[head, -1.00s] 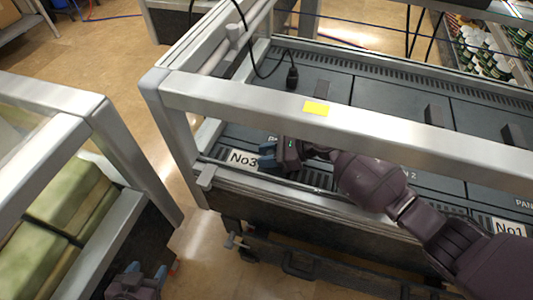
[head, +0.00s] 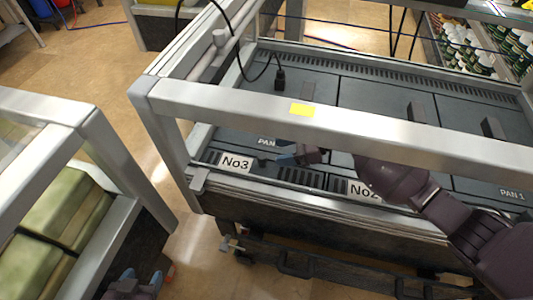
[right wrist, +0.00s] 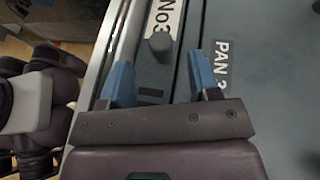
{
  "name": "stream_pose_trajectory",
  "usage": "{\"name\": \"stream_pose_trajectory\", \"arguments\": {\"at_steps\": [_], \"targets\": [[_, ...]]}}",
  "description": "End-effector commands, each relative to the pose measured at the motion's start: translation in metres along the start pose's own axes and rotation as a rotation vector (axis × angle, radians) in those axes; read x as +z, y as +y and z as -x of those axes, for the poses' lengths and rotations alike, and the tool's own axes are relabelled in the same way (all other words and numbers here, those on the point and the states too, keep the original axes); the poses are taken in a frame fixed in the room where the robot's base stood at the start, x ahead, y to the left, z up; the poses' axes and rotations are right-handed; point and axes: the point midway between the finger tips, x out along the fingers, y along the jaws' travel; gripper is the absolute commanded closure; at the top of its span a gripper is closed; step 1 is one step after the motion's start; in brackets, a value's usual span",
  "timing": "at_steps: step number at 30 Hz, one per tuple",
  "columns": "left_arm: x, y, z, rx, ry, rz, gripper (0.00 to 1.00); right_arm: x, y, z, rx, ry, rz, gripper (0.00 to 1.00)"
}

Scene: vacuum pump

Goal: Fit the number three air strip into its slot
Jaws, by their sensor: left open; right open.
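The number three air strip shows as a dark strip with a white No3 label (head: 236,162) at the left end of the near pan edge. A slotted grille (head: 298,177) continues to its right. In the right wrist view the No3 label (right wrist: 164,18) lies past a dark knob (right wrist: 160,47). My right gripper (head: 296,154) is open with blue fingertips, partly hidden behind the frame rail. In its wrist view, the open fingers (right wrist: 161,78) are on either side of the knob's line, empty between. I cannot tell whether the strip is fully seated. My left gripper (head: 143,278) is open, low at the bottom edge.
A metal rail (head: 200,97) with a yellow note (head: 302,109) crosses above the pans, close to my right arm. A black cable plug (head: 280,80) hangs behind it. A No2 label (head: 363,190) is further right. A second frame (head: 95,115) with green blocks stands left.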

Motion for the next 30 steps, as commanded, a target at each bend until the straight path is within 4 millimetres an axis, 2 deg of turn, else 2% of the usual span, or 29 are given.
{"name": "stream_pose_trajectory", "arguments": {"at_steps": [3,9,30], "targets": [[0.002,0.000,0.001,0.000,-0.004,-0.001,0.43,0.000,0.000,0.021,0.000,0.002,0.001,0.44],[0.003,0.000,0.002,0.000,-0.007,0.000,0.43,-0.001,0.000,0.039,0.000,0.001,0.001,0.44],[-0.009,0.003,-0.002,0.001,0.017,0.012,0.43,0.000,0.000,0.043,0.001,0.000,0.000,0.44]]}}
